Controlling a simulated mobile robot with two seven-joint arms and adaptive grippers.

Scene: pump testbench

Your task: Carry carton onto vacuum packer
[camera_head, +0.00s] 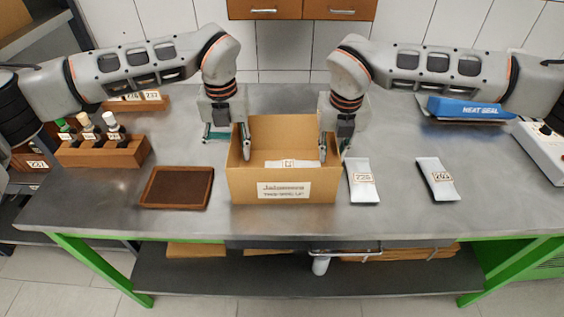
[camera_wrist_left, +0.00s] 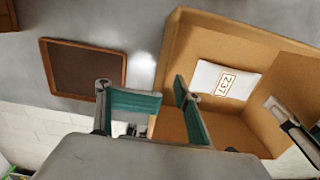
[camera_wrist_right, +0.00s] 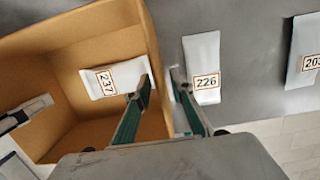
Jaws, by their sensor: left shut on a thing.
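The open cardboard carton (camera_head: 284,190), labelled "Jalapenos", stands upright on the grey bench in front of me. A white pouch marked 237 (camera_wrist_left: 222,80) lies inside it. My left gripper (camera_head: 228,140) is shut on the carton's left wall, with one finger inside and one outside. My right gripper (camera_head: 334,150) straddles the right wall; in the right wrist view (camera_wrist_right: 162,80) its fingers stand apart on either side of it. A blue panel lettered "NEXT SEAL" (camera_head: 466,108) is at the back right, partly behind my right arm; it seems to belong to the vacuum packer.
A brown tray (camera_head: 177,187) lies left of the carton, and a wooden rack with bottles (camera_head: 100,152) stands further left. Pouches 226 (camera_head: 362,182) and a second one (camera_head: 437,178) lie to the right. A white device with knobs (camera_head: 545,145) is at the right edge.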

